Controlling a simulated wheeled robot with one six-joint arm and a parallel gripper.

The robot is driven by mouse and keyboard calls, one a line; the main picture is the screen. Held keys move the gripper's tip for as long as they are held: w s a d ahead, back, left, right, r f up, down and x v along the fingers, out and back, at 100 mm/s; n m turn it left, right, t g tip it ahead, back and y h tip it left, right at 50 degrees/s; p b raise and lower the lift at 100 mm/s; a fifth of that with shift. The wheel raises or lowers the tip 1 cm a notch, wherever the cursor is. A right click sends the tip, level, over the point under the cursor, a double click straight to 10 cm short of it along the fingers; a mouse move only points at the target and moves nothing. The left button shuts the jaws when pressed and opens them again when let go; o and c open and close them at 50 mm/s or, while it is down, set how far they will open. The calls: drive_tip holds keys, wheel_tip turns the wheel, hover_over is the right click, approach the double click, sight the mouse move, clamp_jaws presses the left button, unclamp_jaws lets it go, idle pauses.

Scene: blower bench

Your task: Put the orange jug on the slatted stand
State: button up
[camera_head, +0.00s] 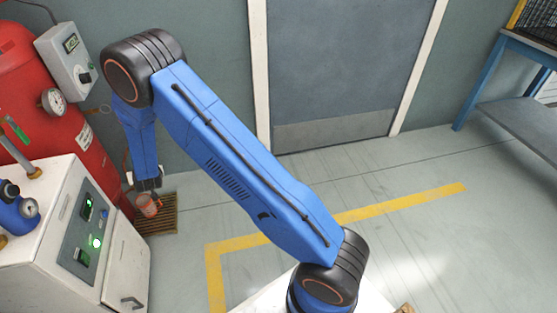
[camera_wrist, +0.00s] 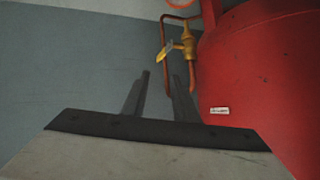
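The orange jug (camera_head: 147,205) is small in the head view, at the left part of the slatted stand (camera_head: 163,222), a brown low stand on the floor by the wall. My gripper (camera_head: 150,191) is just above the jug, pointing down; whether it touches the jug is too small to tell. Whether the jug rests on the slats or hangs slightly above them is also unclear. In the wrist view the two dark fingers of my gripper (camera_wrist: 163,75) stand apart with nothing visible between them. The jug and the stand do not show in that view.
A red tank (camera_head: 28,85) and a white cabinet (camera_head: 60,245) with a lit panel stand left of the stand. A brass valve (camera_wrist: 186,42) with copper pipe is beside the tank (camera_wrist: 260,80). A blue bench (camera_head: 520,95) is far right. The floor between is clear.

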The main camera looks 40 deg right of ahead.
drive_tip(key=s+d+r+n+g+y, duration=0.1)
drive_tip(key=s+d+r, duration=0.3)
drive_tip(key=r, duration=0.6)
drive_tip(key=s+d+r+g+y, duration=0.1)
drive_tip(key=s+d+r, duration=0.2)
drive_tip(key=r, duration=0.7)
drive_tip(key=s+d+r+g, duration=0.1)
drive_tip(key=s+d+r, duration=0.7)
drive_tip(key=s+r, duration=0.4)
drive_tip(key=s+d+r+g+h, duration=0.1)
drive_tip(key=s+d, duration=0.4)
drive_tip(key=s, duration=0.7)
drive_tip(key=s+d+r+g, duration=0.1)
drive_tip(key=s+d, duration=0.4)
drive_tip(key=s, duration=0.8)
drive_tip(key=s+d+r+n+g+h, duration=0.1)
drive_tip(key=s+d, duration=0.4)
drive_tip(key=s, duration=0.7)
drive_tip(key=shift+s+r+h, duration=0.3)
drive_tip(key=shift+s+r, duration=0.05)
drive_tip(key=shift+r, duration=0.1)
